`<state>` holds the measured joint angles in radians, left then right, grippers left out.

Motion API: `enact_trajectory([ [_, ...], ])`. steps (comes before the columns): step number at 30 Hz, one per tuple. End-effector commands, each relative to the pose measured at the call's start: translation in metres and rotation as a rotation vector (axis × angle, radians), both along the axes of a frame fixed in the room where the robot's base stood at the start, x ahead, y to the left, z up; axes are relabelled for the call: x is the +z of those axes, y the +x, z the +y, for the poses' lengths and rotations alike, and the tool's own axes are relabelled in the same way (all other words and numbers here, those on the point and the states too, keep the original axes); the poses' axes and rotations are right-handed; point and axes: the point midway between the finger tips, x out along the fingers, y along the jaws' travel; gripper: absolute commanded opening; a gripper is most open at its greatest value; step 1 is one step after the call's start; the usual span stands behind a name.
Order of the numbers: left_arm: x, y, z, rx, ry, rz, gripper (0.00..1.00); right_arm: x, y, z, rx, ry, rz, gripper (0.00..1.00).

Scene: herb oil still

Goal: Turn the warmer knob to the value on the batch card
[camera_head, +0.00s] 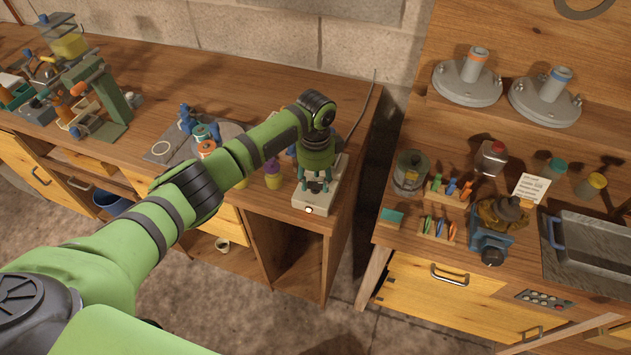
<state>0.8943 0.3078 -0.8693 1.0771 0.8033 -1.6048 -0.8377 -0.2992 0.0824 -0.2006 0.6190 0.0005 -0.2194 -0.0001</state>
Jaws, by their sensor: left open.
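A blue box with a brown, rounded top (503,212), which looks like the warmer, stands on the right bench. A dark round knob (491,257) is on its front; its setting is too small to read. A white card with printed lines (532,188), likely the batch card, stands behind it to the right; its text is not legible. My left gripper (315,187) is open, pointing down over a pale boxy device (312,205) on the left bench, well to the left of the warmer. I cannot tell whether the fingers touch the device. My right gripper is not in view.
A gap separates the left bench (150,105) from the right bench. Around the warmer are racks of small coloured items (437,230), a glass jar (410,172), a red-capped jar (492,157) and a grey tray (590,250). Two flanged metal lids (467,82) lie on the shelf.

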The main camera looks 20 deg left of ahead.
Motion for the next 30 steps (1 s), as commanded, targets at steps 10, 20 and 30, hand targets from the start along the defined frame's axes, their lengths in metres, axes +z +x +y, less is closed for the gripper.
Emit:
enact_trajectory([
  [10,0.074,0.001,0.0,-0.002,-0.001,-0.004,0.46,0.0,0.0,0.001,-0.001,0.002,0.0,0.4],
  [20,0.104,0.0,0.0,-0.002,0.0,0.0,0.46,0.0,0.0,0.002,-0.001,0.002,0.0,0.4],
  [30,0.104,0.0,0.0,-0.002,0.0,0.0,0.46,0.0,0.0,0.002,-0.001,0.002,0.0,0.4],
])
